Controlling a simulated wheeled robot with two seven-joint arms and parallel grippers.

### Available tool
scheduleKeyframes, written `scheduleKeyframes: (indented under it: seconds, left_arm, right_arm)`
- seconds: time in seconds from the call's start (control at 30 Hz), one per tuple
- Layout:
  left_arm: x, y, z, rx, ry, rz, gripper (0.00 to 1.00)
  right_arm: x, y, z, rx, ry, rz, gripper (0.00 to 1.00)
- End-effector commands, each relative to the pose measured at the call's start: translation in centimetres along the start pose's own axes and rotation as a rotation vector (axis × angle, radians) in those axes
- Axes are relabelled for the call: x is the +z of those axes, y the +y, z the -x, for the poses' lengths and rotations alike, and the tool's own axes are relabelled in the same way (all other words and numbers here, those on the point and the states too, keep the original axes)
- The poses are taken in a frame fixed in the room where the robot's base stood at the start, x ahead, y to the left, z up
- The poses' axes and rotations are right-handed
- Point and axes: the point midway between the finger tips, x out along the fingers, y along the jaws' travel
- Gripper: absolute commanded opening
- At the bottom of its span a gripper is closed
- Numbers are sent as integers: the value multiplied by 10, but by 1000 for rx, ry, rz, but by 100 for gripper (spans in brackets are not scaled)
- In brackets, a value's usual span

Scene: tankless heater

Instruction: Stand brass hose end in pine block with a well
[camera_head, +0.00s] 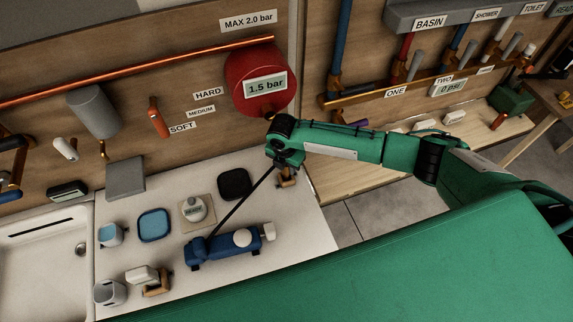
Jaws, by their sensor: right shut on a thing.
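My right gripper (285,161) is at the counter's back right, at the end of the green arm coming in from the right. It is shut on the end of a thin black hose (244,203). The brass hose end itself is mostly hidden by the gripper. A small tan piece, seemingly the pine block (288,182), shows just below the gripper on the white counter. Its well cannot be made out, and I cannot tell whether the hose end is in it or above it. My left gripper is not in view.
The hose runs to a blue pump (222,248) on the counter (305,240). A black pad (234,183), a blue dish (154,225), a gauge on a square board (197,208) and cups stand left. A red tank (261,78) hangs behind the gripper.

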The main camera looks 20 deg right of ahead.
Motion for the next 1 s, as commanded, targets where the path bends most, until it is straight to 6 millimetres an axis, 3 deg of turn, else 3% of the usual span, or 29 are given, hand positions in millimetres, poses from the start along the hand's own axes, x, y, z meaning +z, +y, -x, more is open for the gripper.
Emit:
scheduleKeyframes:
  seconds: [0.87, 0.9, 1.0]
  left_arm:
    - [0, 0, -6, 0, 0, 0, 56]
    - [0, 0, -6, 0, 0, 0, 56]
    - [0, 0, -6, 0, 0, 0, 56]
  right_arm:
    - [-1, 0, -11, 0, 0, 0, 0]
    - [-1, 0, -11, 0, 0, 0, 34]
    - [-1, 0, -11, 0, 0, 0, 35]
